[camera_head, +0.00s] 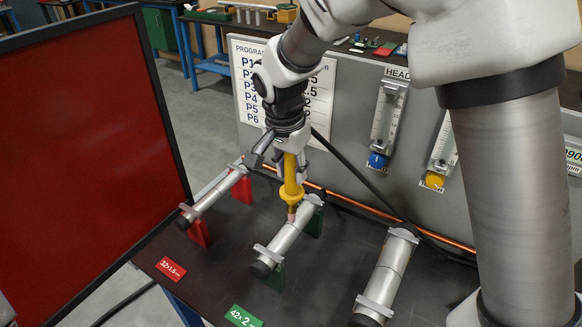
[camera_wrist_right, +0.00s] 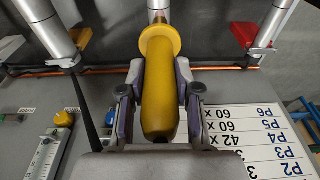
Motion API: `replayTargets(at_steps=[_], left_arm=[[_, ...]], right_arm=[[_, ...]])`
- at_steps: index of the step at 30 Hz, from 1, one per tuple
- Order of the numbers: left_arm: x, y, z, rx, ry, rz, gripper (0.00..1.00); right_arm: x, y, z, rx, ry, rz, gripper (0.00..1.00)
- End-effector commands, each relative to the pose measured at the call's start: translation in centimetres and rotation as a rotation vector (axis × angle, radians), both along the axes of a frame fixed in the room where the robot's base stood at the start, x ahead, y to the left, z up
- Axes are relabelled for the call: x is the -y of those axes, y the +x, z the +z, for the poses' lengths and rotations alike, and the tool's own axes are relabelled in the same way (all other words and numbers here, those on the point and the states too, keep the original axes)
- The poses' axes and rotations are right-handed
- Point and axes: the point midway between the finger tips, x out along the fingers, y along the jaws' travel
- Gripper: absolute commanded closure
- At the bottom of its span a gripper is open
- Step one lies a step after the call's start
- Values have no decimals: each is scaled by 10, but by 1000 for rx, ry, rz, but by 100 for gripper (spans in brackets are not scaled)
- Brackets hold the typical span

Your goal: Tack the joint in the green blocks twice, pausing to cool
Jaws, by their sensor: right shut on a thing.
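My right gripper (camera_head: 291,160) is shut on a yellow torch (camera_head: 291,180), which points down with its pinkish tip lowest. The torch (camera_wrist_right: 158,90) fills the middle of the right wrist view, between the fingers (camera_wrist_right: 155,85). A grey tube (camera_head: 283,239) lies clamped in the green blocks (camera_head: 275,279), with a green label (camera_head: 243,317) in front. The torch tip is at the middle of this tube, over the joint region. I cannot tell whether it touches. The torch hides part of the tube. My left gripper is not in view.
A tube in red blocks (camera_head: 199,232) lies to the left, and a thicker tube (camera_head: 389,268) to the right. A dark red screen (camera_head: 80,140) stands at far left. Behind is a grey panel with flow meters (camera_head: 388,115). A copper pipe (camera_head: 365,206) runs along its foot.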

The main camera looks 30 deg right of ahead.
Motion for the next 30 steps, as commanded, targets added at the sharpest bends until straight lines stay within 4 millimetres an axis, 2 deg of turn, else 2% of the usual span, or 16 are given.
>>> replayTargets(at_steps=[30], left_arm=[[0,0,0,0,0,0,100]], right_arm=[[-2,-3,-7,0,0,0,100]])
